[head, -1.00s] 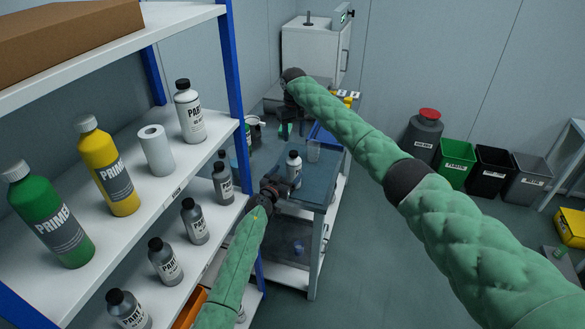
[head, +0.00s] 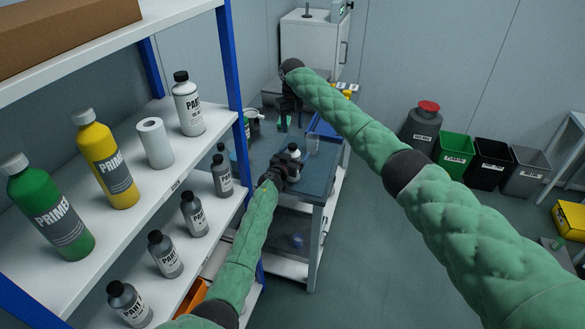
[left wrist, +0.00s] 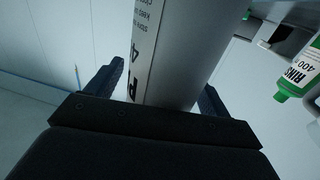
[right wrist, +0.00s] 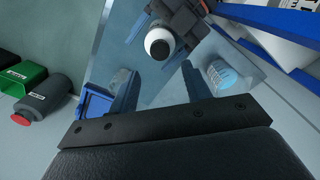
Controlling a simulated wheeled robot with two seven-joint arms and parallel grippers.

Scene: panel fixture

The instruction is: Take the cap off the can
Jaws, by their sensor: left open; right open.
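The can (head: 294,158), light-bodied with a dark cap (head: 293,147), stands upright on the blue-grey bench top. My left gripper (head: 288,166) is around its body from the near left. In the left wrist view the silver can (left wrist: 180,55) with a white label lies between the spread fingers (left wrist: 160,90); I cannot tell whether they touch it. My right gripper (head: 288,106) is open and empty, beyond and above the can. In the right wrist view its fingers (right wrist: 160,88) are apart, with the black cap (right wrist: 159,47) seen from above beyond them.
A clear beaker (head: 313,146) stands right of the can, with a blue tray (head: 324,130) behind. The shelf rack (head: 232,75) with several bottles borders the left. Bins (head: 455,155) stand far right, with open floor before them.

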